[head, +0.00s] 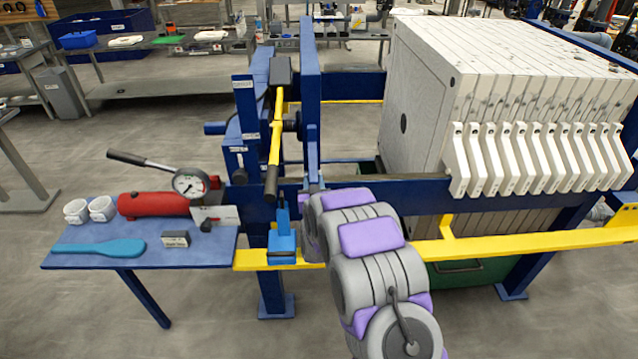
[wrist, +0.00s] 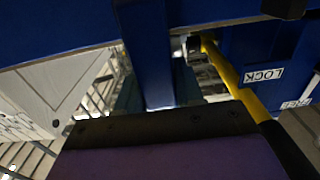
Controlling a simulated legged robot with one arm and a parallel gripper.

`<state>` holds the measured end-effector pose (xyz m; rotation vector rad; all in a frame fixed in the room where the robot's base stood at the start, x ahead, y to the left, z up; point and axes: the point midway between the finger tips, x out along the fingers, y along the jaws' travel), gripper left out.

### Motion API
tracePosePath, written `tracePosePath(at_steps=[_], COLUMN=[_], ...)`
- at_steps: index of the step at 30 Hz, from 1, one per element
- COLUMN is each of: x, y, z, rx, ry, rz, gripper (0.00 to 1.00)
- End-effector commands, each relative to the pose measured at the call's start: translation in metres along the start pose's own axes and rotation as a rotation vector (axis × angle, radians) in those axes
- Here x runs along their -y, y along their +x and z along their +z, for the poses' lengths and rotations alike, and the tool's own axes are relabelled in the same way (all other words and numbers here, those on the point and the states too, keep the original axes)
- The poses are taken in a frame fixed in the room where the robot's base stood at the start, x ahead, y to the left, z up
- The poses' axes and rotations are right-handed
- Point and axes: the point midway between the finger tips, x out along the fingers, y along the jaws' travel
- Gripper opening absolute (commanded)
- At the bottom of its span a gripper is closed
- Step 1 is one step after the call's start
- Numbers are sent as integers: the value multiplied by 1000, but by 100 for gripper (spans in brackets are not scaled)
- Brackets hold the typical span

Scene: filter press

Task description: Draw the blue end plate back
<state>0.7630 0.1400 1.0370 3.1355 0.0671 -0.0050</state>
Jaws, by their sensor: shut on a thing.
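The blue end plate (head: 311,90) stands upright across the press, with a wide gap between it and the pack of white plates (head: 415,100) to its right. My gripper (head: 315,188) is at the lower near edge of the end plate, mostly hidden by my arm. In the wrist view, a blue upright bar (wrist: 147,55) runs down to my gripper (wrist: 160,112), which is shut on it. The bar seems to be the end plate's handle. The fingertips themselves are hidden.
A yellow lever (head: 277,130) with a black grip stands just left of the end plate; a LOCK label (wrist: 263,75) shows beside it. A side table (head: 90,258) at left holds a red hand pump (head: 152,204) and gauge. A yellow rail (head: 520,243) runs along the front.

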Motion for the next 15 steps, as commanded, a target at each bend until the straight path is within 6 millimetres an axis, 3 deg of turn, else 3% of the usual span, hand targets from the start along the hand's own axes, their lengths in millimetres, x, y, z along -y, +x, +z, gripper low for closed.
tracePosePath(at_steps=[3, 4, 9, 15], x=[-3, -4, -6, -8], y=[1, 1, 1, 0], z=[-7, -7, -5, -3], rx=[-14, -14, -10, -6], ry=[3, 3, 4, 5], rz=[0, 1, 6, 8], gripper=[0, 40, 56, 57])
